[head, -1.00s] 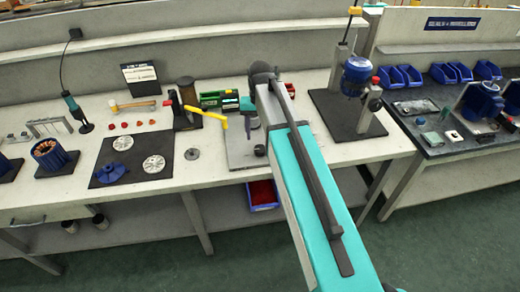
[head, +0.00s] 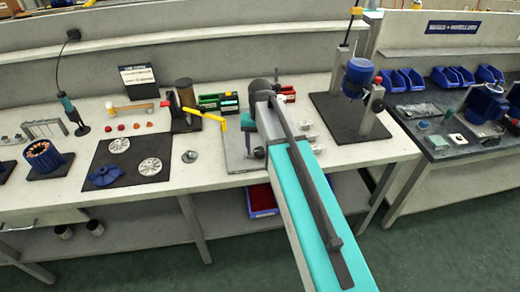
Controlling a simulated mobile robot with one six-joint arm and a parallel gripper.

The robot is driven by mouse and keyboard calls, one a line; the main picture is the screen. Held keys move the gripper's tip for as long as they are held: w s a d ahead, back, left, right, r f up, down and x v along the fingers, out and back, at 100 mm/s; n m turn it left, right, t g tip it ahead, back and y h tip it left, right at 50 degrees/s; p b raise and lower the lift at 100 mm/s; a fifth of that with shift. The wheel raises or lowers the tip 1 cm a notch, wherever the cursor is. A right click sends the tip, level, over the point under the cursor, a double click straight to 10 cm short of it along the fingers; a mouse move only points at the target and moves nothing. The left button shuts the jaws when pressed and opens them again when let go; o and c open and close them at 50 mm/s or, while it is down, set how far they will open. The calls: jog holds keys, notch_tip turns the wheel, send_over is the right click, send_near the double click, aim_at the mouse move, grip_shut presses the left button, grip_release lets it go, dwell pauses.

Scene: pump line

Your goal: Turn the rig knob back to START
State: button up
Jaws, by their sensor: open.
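A grey rig plate (head: 236,158) lies on the bench in the middle of the head view. A small dark knob (head: 258,153) stands on it, partly hidden by my arm; I cannot make out a START mark or the knob's setting. My arm reaches over the plate from the lower right.
A press with a yellow lever (head: 208,116) stands left of the plate. Green and red bins (head: 218,101) sit behind. A stand with a blue motor (head: 357,78) is at right. A black mat (head: 128,178) with discs and a blue impeller lies at left.

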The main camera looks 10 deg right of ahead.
jog(key=c, duration=1)
jog(key=shift+c, duration=0.2)
